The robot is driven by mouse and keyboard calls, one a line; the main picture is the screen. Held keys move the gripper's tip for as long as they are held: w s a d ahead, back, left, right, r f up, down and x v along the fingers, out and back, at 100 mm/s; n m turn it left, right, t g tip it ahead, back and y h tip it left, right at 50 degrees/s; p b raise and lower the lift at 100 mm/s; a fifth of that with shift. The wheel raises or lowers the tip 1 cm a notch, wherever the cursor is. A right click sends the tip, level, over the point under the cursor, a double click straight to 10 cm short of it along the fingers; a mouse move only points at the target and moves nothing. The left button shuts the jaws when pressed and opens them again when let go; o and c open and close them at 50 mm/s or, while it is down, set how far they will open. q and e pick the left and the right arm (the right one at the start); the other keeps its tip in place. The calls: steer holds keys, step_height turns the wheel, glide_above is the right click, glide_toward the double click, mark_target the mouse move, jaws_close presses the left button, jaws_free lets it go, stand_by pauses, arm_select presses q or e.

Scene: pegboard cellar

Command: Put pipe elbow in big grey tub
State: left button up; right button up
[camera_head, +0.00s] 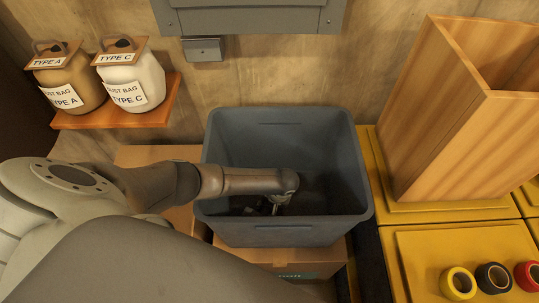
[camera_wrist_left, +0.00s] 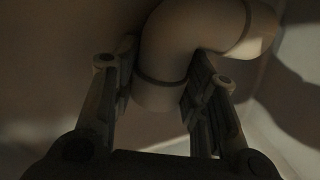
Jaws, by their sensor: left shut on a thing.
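The big grey tub (camera_head: 285,232) stands open on a cardboard box in the middle of the head view. My left arm reaches in over its left side, and my left gripper (camera_head: 270,206) points down inside the tub. In the left wrist view the pipe elbow (camera_wrist_left: 178,40), a pale curved pipe piece, sits between the two fingers of my left gripper (camera_wrist_left: 162,85), which is shut on it. In the head view I cannot make out the elbow under the arm and in the tub's shadow. My right gripper is not in view.
A tall wooden bin (camera_head: 440,130) stands on a yellow surface (camera_head: 425,265) right of the tub, with several tape rolls (camera_head: 458,284) in front. An orange shelf (camera_head: 120,118) with two labelled dust bag jars (camera_head: 130,78) is at the left. Cardboard boxes (camera_head: 160,154) lie around the tub.

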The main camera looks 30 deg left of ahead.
arm_select(q)
steer(key=shift+f, duration=0.15)
steer(key=o, duration=1)
steer(key=shift+r, duration=0.35)
steer(key=p+v, duration=0.2)
steer(key=v, duration=0.9)
steer(key=shift+r, duration=0.35)
steer(key=shift+d, duration=0.2)
